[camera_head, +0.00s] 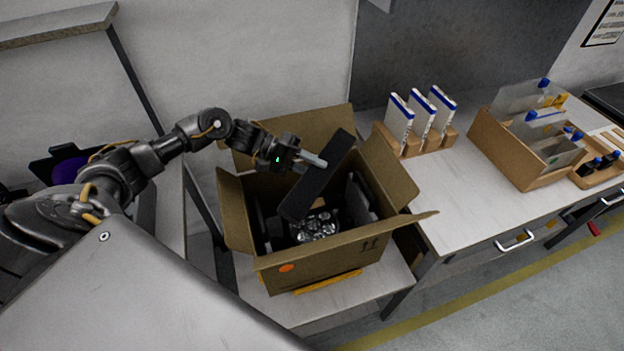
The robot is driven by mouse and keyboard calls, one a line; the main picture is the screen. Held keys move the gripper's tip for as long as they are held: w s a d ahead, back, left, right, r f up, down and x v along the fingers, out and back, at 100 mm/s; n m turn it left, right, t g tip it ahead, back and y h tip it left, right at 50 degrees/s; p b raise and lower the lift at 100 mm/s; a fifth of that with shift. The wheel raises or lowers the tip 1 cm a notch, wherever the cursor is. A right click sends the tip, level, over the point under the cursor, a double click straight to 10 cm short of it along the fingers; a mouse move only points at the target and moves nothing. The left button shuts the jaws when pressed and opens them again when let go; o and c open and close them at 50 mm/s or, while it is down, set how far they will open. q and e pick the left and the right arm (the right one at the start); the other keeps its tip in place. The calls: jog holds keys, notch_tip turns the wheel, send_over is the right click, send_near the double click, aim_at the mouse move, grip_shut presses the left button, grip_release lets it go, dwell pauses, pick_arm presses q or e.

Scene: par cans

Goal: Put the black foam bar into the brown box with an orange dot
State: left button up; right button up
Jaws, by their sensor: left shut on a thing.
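The black foam bar (318,177) is held tilted over the opening of the brown box, its upper end to the right. The brown box (322,266) stands open, flaps spread, with an orange dot (287,268) on its front. My left gripper (314,159) is shut on the black foam bar near its upper left side, above the box. Inside the box are a shiny clustered lamp face (316,228) and dark parts, partly hidden by the bar. My right gripper is not in view.
The box sits on a low light table (257,300). To its right, a longer table (447,185) carries a wooden holder (410,145) with blue-topped white packs, and a cardboard tray (507,155) with clear bags. The box's raised flaps stand close around the bar.

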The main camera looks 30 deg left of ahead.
pick_arm(q)
jog(key=shift+r, duration=0.75)
